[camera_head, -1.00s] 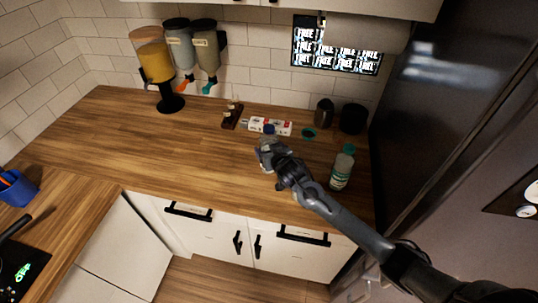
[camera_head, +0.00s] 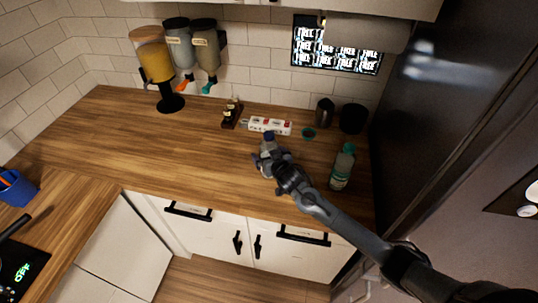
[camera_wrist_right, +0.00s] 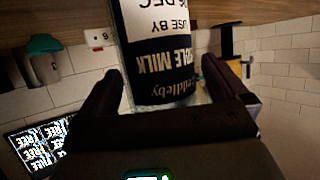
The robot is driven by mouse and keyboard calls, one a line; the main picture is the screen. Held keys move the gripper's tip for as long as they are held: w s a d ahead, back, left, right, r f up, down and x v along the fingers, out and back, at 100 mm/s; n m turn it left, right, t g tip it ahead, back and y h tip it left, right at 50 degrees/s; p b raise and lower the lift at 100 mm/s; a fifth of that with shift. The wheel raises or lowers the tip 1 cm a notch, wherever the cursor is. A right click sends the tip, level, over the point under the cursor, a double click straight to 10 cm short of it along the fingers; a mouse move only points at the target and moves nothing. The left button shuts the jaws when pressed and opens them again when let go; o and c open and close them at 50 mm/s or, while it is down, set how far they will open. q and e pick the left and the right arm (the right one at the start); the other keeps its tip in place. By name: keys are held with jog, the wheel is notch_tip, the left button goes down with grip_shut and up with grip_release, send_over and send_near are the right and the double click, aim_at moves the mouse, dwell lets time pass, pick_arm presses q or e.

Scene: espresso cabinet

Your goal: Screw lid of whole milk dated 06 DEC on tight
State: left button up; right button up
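A milk bottle with a dark blue cap (camera_head: 269,137) stands on the wooden counter, partly hidden behind my right gripper (camera_head: 265,160) in the head view. The fingers of my right gripper are spread on either side of the bottle, with narrow gaps visible. The cap is outside the wrist view, and how it sits on the neck cannot be told. My left gripper is not in view.
A green-capped bottle (camera_head: 343,168) stands to the right, near my right arm. Behind are a white-and-red box (camera_head: 270,125), a small teal item (camera_head: 308,133), a dark pitcher (camera_head: 324,113) and a black canister (camera_head: 352,119). Dispensers (camera_head: 152,57) stand back left.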

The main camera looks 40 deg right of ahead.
jog(key=v, duration=1.2)
jog(key=shift+p, duration=0.3)
jog(key=shift+s+r, duration=0.1)
jog(key=shift+r, duration=0.1)
